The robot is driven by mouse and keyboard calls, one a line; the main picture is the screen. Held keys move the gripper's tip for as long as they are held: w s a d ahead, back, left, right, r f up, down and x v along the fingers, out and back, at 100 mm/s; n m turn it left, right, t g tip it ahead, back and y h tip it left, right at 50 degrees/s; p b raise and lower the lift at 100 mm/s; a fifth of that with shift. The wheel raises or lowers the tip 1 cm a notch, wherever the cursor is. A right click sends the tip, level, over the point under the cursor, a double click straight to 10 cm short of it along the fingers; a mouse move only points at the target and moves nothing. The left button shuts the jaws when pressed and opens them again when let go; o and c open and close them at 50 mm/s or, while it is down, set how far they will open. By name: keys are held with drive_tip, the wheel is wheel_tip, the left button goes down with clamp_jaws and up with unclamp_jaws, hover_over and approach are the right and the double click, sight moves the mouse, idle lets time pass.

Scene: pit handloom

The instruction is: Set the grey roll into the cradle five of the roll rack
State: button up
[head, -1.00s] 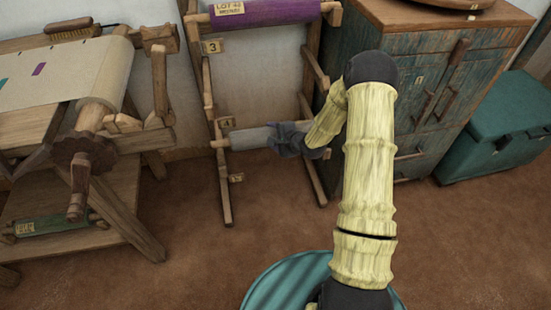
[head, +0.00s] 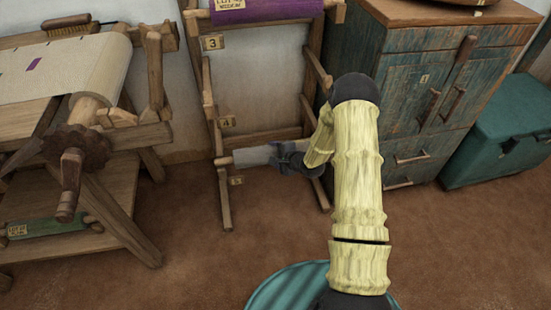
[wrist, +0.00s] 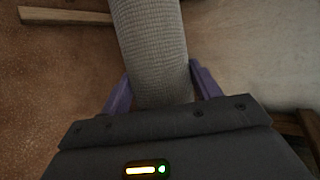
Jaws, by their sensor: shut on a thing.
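The grey roll (head: 252,156) lies roughly level, low at the wooden roll rack (head: 208,92) in the head view. My gripper (head: 288,157) is shut on the roll toward its right end. The roll's left end is beside the left post, just above the tag of cradle five (head: 237,181) and below the tag marked 4 (head: 227,122). I cannot tell whether it touches the cradle. In the wrist view the woven grey roll (wrist: 150,45) runs up between the two purple fingers of my gripper (wrist: 163,88). The right cradle side is hidden behind my gripper and arm.
A purple roll (head: 275,11) sits higher on the rack, above the tag marked 3 (head: 212,43). A blue-green cabinet (head: 420,100) stands close on the right, with a teal chest (head: 505,135) beyond. The loom (head: 110,135) stands left.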

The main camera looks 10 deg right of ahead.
drive_tip(key=shift+f, duration=0.35)
drive_tip(key=o, duration=1.4)
drive_tip(key=shift+f, duration=0.15)
drive_tip(key=shift+o, duration=0.2)
drive_tip(key=shift+s+d+r, duration=0.2)
drive_tip(key=shift+s+r, duration=0.1)
drive_tip(key=shift+r, duration=0.1)
drive_tip(key=p+v, duration=0.4)
drive_tip(key=v, duration=0.7)
